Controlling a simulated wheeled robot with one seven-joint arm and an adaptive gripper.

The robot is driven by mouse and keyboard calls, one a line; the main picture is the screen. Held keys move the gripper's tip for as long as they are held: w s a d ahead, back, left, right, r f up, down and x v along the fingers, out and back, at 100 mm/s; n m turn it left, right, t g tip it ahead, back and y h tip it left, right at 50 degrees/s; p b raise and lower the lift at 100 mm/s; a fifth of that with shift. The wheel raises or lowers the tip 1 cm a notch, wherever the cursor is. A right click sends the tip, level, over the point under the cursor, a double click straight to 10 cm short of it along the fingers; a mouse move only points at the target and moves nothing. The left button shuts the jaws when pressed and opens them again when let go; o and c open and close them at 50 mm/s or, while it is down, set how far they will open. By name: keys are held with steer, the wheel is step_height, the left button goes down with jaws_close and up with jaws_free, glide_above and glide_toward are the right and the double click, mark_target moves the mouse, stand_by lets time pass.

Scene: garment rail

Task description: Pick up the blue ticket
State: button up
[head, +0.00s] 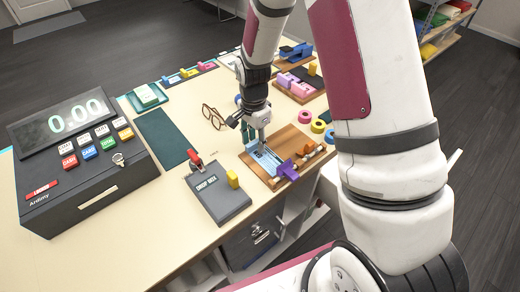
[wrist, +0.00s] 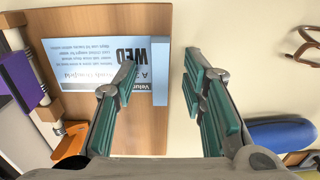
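The blue ticket (head: 266,161) is pale blue with dark print and lies flat on a wooden board (head: 284,135). In the wrist view the ticket (wrist: 85,62) shows its print upside down, with a plain pale blue strip (wrist: 160,72) at its right end, near the board's edge. My gripper (wrist: 160,65) is open, with green pads. Its left finger overlaps the ticket's printed part and its right finger is over the bare tabletop. The strip shows between them, and nothing is gripped. In the head view my gripper (head: 254,140) is low at the ticket's far end; contact cannot be told.
A purple item (head: 288,170) and orange-brown pieces stand on the board beside the ticket. A grey drop box (head: 217,193), glasses (head: 213,117), a dark green mat (head: 167,140) and a cash register (head: 80,155) are to the left. Coloured rolls (head: 318,126) lie right.

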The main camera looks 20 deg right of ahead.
steer(key=c, duration=0.8)
steer(key=shift+c, duration=0.2)
steer(key=shift+r, duration=0.1)
step_height(320, 180, up, 15)
steer(key=p, duration=0.1)
stand_by(0.6)
